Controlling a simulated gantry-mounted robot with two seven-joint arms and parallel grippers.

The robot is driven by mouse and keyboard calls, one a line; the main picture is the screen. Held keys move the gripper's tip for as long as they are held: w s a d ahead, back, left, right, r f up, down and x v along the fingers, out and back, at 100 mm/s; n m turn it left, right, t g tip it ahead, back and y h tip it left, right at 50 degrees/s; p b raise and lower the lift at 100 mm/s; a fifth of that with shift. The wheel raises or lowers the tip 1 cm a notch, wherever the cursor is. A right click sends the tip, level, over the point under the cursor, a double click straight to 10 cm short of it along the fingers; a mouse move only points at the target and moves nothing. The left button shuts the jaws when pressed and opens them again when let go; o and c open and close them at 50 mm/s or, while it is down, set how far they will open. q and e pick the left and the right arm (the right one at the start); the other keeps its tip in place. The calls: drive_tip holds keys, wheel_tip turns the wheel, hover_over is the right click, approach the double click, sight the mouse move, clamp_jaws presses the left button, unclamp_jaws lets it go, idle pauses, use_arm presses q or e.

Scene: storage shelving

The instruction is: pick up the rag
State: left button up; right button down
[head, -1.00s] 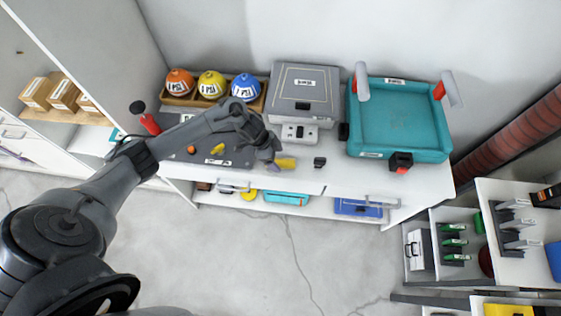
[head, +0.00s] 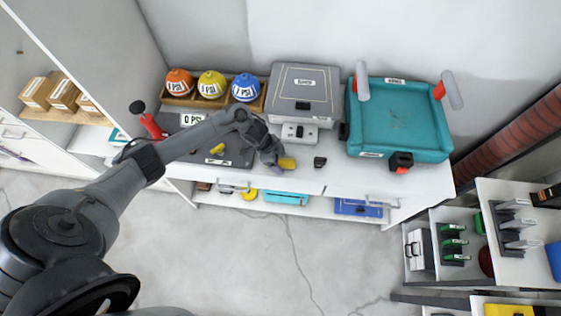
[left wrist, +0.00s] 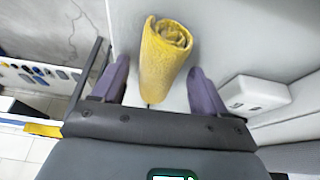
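The rag is a rolled yellow cloth (left wrist: 163,60) lying on the white counter. In the left wrist view it lies between the two purple fingers of my left gripper (left wrist: 157,85), which are open with a gap on each side of it. In the head view the rag (head: 287,163) shows at the counter's front part, just right of the left gripper (head: 272,160), partly hidden by it. My right gripper is not in either view.
A grey case (head: 303,90) and a teal tray (head: 397,122) stand behind and right on the counter (head: 335,170). A small black item (head: 320,162) lies right of the rag. Labelled balls (head: 211,84) sit in a wooden rack. A white box (left wrist: 257,91) stands close to the right finger.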

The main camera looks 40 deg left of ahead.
use_arm(q)
drive_tip(key=c, duration=1)
wheel_tip(320, 180, up, 10)
drive_tip(key=shift+r+p, duration=0.2)
drive_tip(key=shift+p, duration=0.1)
